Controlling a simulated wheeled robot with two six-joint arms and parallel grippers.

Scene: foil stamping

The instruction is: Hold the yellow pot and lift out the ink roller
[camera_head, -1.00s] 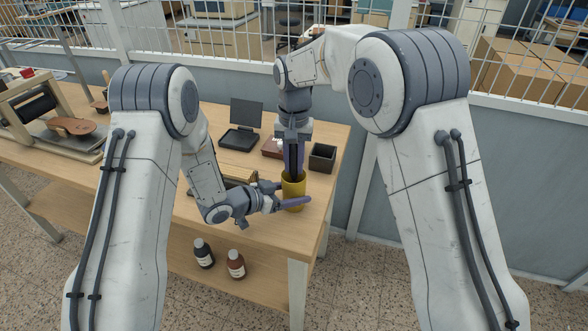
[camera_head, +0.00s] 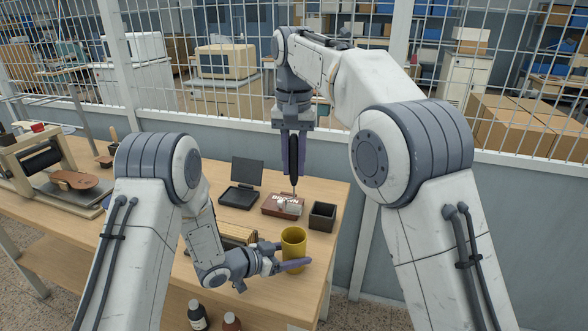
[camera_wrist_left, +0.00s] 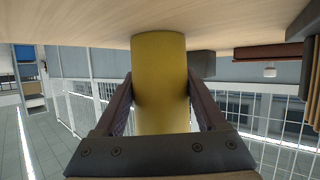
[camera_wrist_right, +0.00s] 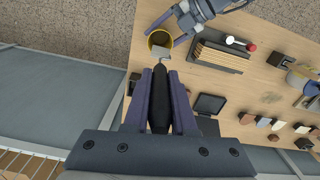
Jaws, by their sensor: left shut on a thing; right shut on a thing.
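The yellow pot (camera_head: 293,243) stands upright on the wooden table, and my left gripper (camera_head: 284,259) is shut around its body. The left wrist view shows the pot (camera_wrist_left: 160,85) between both fingers. My right gripper (camera_head: 294,172) is high above and behind the pot, shut on the dark handle of the ink roller. The roller (camera_wrist_right: 160,98) hangs handle-up between the fingers, with a thin stem and a pale metal end (camera_wrist_right: 163,53) below. It appears clear of the pot, whose open mouth (camera_wrist_right: 160,37) shows in the right wrist view.
A brown box (camera_head: 273,205), a small dark open box (camera_head: 322,216) and a black stand with a tilted panel (camera_head: 240,195) are behind the pot. A rack of wooden strips (camera_head: 237,235) is left of it. The table's right edge is close.

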